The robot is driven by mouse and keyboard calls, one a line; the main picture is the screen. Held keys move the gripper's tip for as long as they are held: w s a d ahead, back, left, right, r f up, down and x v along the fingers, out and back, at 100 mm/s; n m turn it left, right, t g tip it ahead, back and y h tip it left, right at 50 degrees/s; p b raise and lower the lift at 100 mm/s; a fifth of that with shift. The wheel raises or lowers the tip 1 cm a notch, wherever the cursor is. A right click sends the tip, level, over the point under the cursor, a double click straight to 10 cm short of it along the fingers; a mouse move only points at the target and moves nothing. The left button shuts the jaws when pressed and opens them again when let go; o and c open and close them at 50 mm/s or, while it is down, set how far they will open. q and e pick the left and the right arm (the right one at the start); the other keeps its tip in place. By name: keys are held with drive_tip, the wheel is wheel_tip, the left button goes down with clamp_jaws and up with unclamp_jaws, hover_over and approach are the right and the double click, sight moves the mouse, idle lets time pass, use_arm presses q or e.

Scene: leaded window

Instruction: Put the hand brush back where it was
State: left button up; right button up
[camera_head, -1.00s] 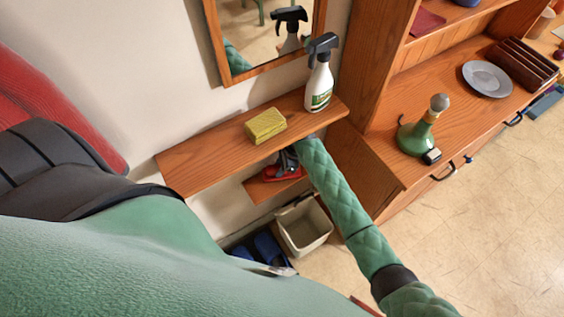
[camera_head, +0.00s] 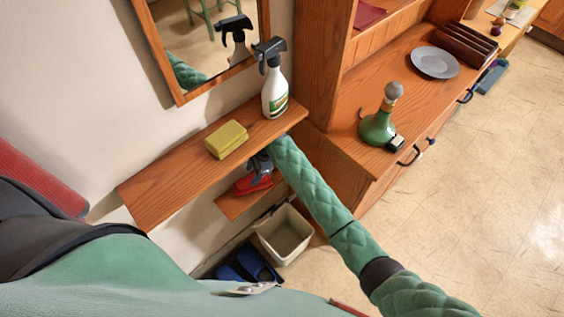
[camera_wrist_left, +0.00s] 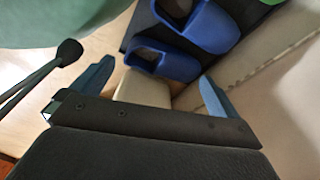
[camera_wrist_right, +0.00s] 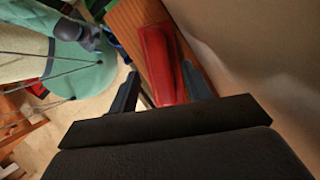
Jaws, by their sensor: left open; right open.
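A red item (camera_head: 252,184), which looks like the hand brush, lies on the small lower wooden shelf (camera_head: 232,206) under the long shelf. My right gripper (camera_head: 260,168) is open right by it, partly hidden by my arm and the long shelf. In the right wrist view the red item (camera_wrist_right: 160,65) lies beyond and between the open fingers (camera_wrist_right: 162,92), with a darker red part on its right. Contact cannot be told. My left gripper (camera_wrist_left: 155,88) is open and empty above the floor, facing blue slippers (camera_wrist_left: 170,62). It is not clearly visible in the head view.
The long shelf (camera_head: 165,185) above carries a yellow sponge (camera_head: 226,139) and a spray bottle (camera_head: 274,90). A bin (camera_head: 284,236) and blue slippers (camera_head: 248,264) stand below. A cabinet (camera_head: 340,170) with a green bottle (camera_head: 379,122) is at right. Open floor (camera_head: 470,200) lies beyond.

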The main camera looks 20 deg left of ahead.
use_arm(q)
drive_tip(key=w+d+r+b, duration=0.3)
drive_tip(key=r, duration=0.4)
drive_tip(key=shift+w+d+g+b, duration=0.15)
drive_tip(key=shift+w+g+b, duration=0.15)
use_arm(e)
drive_tip(key=w+d, duration=0.7)
drive_tip(key=d, duration=0.2)
drive_tip(key=shift+w+d+r, duration=0.15)
drive_tip(key=shift+d+r, duration=0.2)
drive_tip(key=shift+r, duration=0.05)
